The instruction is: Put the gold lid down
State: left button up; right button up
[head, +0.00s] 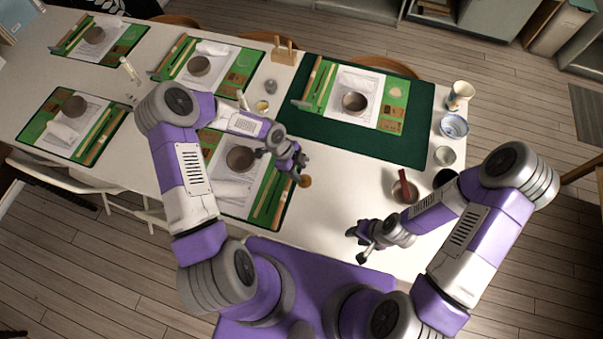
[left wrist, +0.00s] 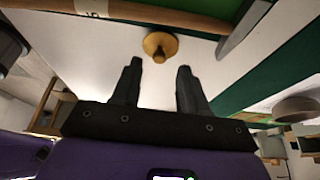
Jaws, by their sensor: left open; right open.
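The gold lid (head: 305,181) lies on the white table just in front of my left gripper (head: 299,167). In the left wrist view the gold lid (left wrist: 160,44) shows its round rim and small knob, just beyond the space between the fingertips. My left gripper (left wrist: 159,66) is open, with nothing between its fingers and a visible gap to the lid. My right gripper (head: 360,246) is open and empty over the table's front right part.
A green placemat set (head: 270,203) lies left of the lid. A dark green mat (head: 424,113) lies behind it. A bowl with a red stick (head: 404,190), cups and a patterned bowl (head: 454,126) stand at right. The white table (head: 335,190) is bare right of the lid.

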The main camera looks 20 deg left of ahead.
pick_arm(q)
jog(key=v, duration=0.8)
jog(key=s+d+f+n, duration=0.2)
jog(key=s+d+n, duration=0.1)
jog(key=s+n, duration=0.1)
jog(key=s+d+f+n, duration=0.3)
jog(key=s+n, duration=0.1)
jog(key=n, duration=0.3)
jog(key=s+d+f+n+h+p, duration=0.1)
jog(key=s+d+f+n, duration=0.1)
jog(key=s+d+n, duration=0.1)
jog(key=shift+s+d+f+n, duration=0.1)
jog(key=shift+s+f+n, duration=0.1)
jog(key=shift+s+n, duration=0.35)
jog(key=shift+s+f+n, duration=0.15)
jog(key=shift+s+n, duration=0.2)
jog(key=shift+n, duration=0.3)
jog(key=s+n, duration=0.1)
jog(key=s+a+f+n+y, duration=0.1)
jog(key=n, duration=0.1)
jog(key=shift+s+a+f+n+t, duration=0.1)
jog(key=shift+s+a+n+t, duration=0.1)
jog(key=shift+s+n+t, duration=0.1)
jog(key=shift+s+a+f+n, duration=0.2)
jog(key=shift+a+n, duration=0.1)
jog(key=shift+n, duration=0.3)
jog(key=shift+s, duration=0.1)
